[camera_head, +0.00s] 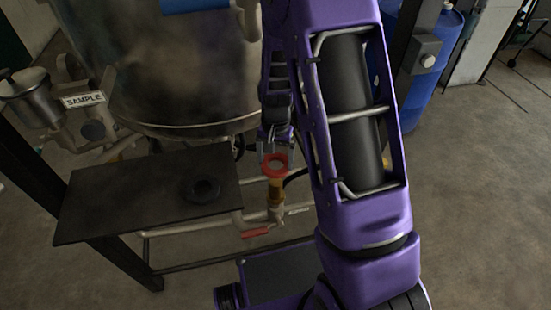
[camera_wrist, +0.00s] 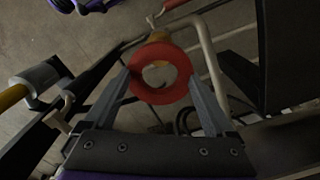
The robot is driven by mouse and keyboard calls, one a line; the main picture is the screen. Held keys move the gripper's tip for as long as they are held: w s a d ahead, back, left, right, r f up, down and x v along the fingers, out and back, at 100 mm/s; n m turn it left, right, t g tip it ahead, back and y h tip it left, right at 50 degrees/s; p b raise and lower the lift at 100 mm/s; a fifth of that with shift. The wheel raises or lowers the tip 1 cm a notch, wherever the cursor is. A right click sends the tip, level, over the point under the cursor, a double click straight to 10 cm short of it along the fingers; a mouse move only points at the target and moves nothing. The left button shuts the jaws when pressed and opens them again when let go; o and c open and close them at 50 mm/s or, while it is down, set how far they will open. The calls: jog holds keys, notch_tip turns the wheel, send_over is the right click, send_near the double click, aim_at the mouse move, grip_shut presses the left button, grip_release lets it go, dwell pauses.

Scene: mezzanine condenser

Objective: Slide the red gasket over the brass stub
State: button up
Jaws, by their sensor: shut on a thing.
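The red gasket (camera_head: 267,172) is a flat ring held between the two fingers of my gripper (camera_head: 274,157). In the wrist view the gasket (camera_wrist: 160,96) sits across the tips of my gripper (camera_wrist: 160,76), a finger on each side, with its hole open. The brass stub (camera_head: 276,190) stands upright on a pipe right below the gasket in the head view. In the wrist view, part of the brass stub (camera_wrist: 157,39) shows just beyond the ring's far edge. I cannot tell whether the gasket touches the stub's top, which the gasket partly hides.
A dark plate (camera_head: 110,200) with a black ring (camera_head: 202,190) lies left of the stub. A large metal vessel (camera_head: 170,75) stands behind. A red valve handle (camera_head: 254,233) and pipes are below. A blue drum (camera_head: 425,75) stands at back right.

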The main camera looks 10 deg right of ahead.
aim_at(276, 182)
jog(key=shift+f+b, duration=1.95)
jog(key=shift+f, duration=0.8)
jog(key=shift+f+b, duration=2.75)
jog(key=shift+f, duration=0.75)
jog(key=shift+f+b, duration=0.35)
jog(key=shift+f, duration=0.7)
jog(key=o, duration=1)
notch_tip(276, 182, up, 18)
jog(key=p, duration=0.3)
jog(key=shift+f, duration=0.25)
